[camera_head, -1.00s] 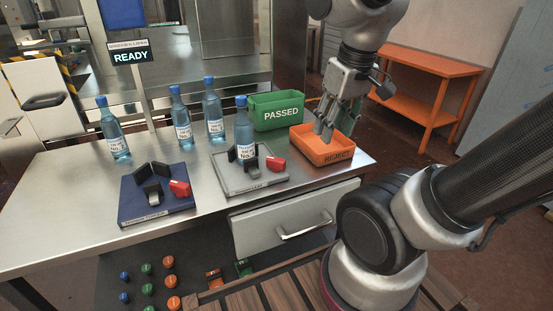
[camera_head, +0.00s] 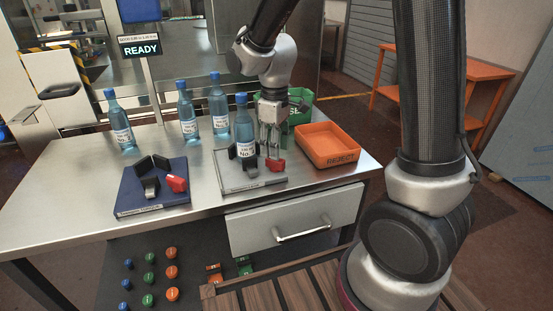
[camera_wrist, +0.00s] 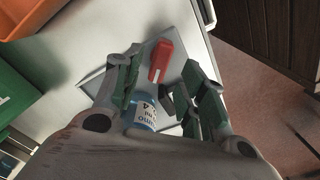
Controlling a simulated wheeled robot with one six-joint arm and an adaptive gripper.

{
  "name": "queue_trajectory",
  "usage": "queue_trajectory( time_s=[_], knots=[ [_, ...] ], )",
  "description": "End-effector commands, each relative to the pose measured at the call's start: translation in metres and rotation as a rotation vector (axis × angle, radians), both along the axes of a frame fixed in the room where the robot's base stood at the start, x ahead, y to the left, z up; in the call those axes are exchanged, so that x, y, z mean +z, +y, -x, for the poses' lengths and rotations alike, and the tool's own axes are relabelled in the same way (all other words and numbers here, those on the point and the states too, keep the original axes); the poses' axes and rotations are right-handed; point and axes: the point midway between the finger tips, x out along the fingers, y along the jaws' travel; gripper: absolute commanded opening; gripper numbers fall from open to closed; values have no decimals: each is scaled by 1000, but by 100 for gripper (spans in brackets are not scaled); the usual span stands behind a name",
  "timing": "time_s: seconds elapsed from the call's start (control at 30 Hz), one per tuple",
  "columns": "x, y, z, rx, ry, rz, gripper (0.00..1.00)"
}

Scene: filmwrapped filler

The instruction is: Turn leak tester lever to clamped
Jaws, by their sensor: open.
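The grey clamp fixture (camera_head: 225,184) sits at the front right of the steel table. A bottle (camera_head: 242,125) stands upright in it between black jaws. Its red lever (camera_head: 276,166) is at the fixture's right side. My gripper (camera_head: 269,151) points down just above and beside this lever, right of the bottle. In the wrist view, my gripper (camera_wrist: 165,90) is open; the red lever (camera_wrist: 161,58) shows between and beyond the fingers. The bottle (camera_wrist: 145,113) is partly hidden near the left finger. I cannot tell whether a finger touches the lever.
A blue fixture (camera_head: 128,205) with its own red lever (camera_head: 176,183) is at left, empty. Several bottles (camera_head: 188,112) stand behind. The green bin (camera_head: 299,107) and orange REJECT bin (camera_head: 328,141) are at right. A sign (camera_head: 141,49) reads READY.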

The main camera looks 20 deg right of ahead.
Motion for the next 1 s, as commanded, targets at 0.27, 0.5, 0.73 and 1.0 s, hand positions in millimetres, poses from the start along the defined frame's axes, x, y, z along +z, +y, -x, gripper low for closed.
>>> queue_trajectory(
  time_s=[0.27, 0.5, 0.73, 1.0],
  knots=[
    [-41, 0, 1, -2, 2, 1, 41],
    [-48, 0, 0, -2, 1, 1, 41],
    [-48, 0, 0, -2, 0, 0, 21],
    [-47, 0, 0, -3, 0, 0, 0]
  ],
)
